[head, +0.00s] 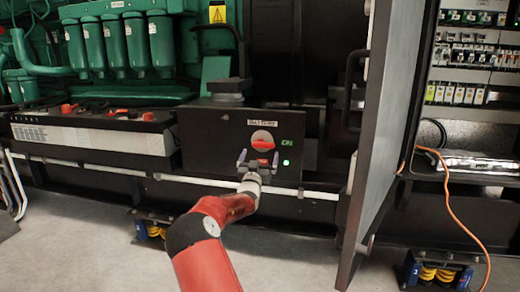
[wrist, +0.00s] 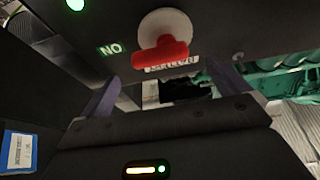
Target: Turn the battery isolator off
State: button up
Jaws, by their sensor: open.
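The battery isolator is a red handle (head: 263,145) on a pale round disc (head: 263,135), set in the front of a black box. The handle's bar lies roughly level, with the green ON label (head: 286,143) to its right. In the wrist view the scene is upside down, and the red handle (wrist: 162,53) and ON label (wrist: 110,49) show near the top. My gripper (head: 258,159) is open and empty, just in front of and below the handle. In the wrist view the fingertips (wrist: 168,93) are spread apart with the handle beyond them, and I see no contact.
A green light (head: 286,162) glows below the ON label. A BATTERY label (head: 259,121) sits above the disc. An open cabinet door (head: 385,130) stands close on the right. A pale rail (head: 215,183) runs below the box. Batteries (head: 95,130) sit to the left.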

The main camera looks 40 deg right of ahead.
aim_at(263, 147)
jog(key=shift+x, duration=2.65)
jog(key=shift+f, duration=0.1)
jog(key=c, duration=0.9)
jog(key=shift+c, duration=0.2)
